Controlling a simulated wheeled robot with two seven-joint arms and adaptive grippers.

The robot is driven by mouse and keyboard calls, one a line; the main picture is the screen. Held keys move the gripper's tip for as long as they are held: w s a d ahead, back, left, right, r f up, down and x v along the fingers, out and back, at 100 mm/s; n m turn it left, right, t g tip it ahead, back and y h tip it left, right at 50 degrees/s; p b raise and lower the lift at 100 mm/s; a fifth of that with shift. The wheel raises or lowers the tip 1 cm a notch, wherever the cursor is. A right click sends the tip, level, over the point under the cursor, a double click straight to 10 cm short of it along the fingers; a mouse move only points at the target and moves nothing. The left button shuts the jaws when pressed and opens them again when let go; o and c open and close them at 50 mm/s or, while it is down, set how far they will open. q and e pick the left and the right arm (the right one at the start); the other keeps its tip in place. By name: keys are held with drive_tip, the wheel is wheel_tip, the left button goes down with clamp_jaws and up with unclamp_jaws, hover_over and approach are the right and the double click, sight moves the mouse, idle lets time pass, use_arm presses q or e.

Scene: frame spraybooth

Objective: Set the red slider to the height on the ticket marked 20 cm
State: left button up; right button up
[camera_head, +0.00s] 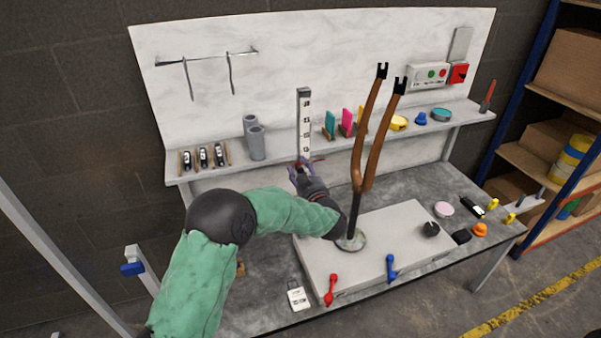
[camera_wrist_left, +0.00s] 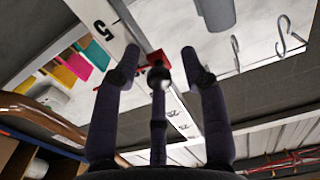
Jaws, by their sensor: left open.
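A pale upright scale (camera_head: 304,115) with dark markings stands at the shelf's front edge; it also shows in the left wrist view (camera_wrist_left: 98,27), where a large 5 is readable. The red slider (camera_wrist_left: 157,61) sits on this scale, between my left gripper's fingers. In the head view only a bit of red (camera_head: 317,161) shows beside the fingers. My left gripper (camera_head: 303,166) is open around the slider, with a gap to each finger. I cannot tell its exact height reading. A white ticket (camera_head: 298,297) lies at the bench's front; its print is too small to read. My right gripper is not visible.
A brown fork (camera_head: 373,140) stands upright on a light plate (camera_head: 385,245), right of my arm. Grey cylinders (camera_head: 254,138) and coloured cards (camera_head: 347,122) flank the scale on the shelf. Red (camera_head: 331,290) and blue (camera_head: 391,268) levers sit at the plate's front edge.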

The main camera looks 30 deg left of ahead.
sight(300, 168)
use_arm(q)
drive_tip(key=shift+c, duration=0.3)
clamp_jaws()
drive_tip(key=shift+r, duration=0.1)
wheel_tip(300, 168, up, 10)
drive_tip(key=p, duration=0.9)
drive_tip(key=shift+a, duration=0.15)
